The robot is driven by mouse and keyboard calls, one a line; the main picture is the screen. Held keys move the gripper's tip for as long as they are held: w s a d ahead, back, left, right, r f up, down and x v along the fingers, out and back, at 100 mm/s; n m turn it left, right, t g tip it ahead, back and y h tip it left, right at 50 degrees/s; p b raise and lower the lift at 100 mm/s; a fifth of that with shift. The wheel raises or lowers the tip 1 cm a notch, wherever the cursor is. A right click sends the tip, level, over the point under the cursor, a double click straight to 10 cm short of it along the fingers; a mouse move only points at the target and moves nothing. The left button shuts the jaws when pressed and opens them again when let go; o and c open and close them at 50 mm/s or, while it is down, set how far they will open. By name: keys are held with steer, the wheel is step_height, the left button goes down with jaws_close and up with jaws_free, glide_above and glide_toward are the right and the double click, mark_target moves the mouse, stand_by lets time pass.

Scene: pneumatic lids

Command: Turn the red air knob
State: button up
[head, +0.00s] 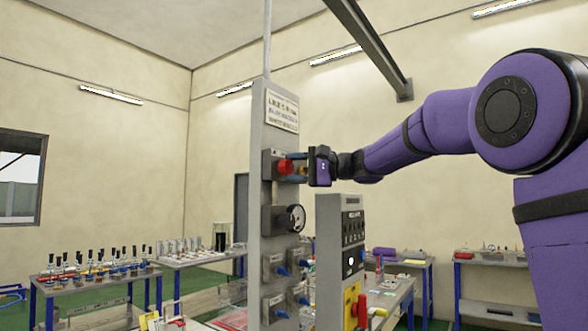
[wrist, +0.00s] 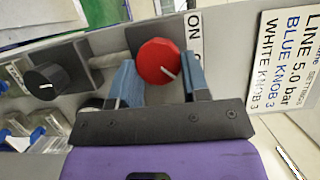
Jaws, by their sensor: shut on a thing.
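The red air knob (head: 286,167) is on the upper part of a grey upright panel (head: 257,200) in the head view. In the wrist view the round red knob (wrist: 158,62) shows a white pointer line towards its lower right. My gripper (head: 303,167) reaches it from the right. In the wrist view the two blue fingers of my gripper (wrist: 160,82) stand on either side of the knob, shut on it. An "ON" label (wrist: 194,25) is beside the knob. The rest of the dial marking is hidden.
A black knob (wrist: 45,80) is at left in the wrist view. A sign (head: 282,111) tops the panel. A grey control box (head: 342,235) stands close at right, below my arm.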

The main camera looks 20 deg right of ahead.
steer(key=o, duration=0.9)
steer(key=v, duration=1)
steer(key=shift+s+d+f, duration=0.15)
steer(key=shift+s+d, duration=0.1)
steer(key=shift+d, duration=0.05)
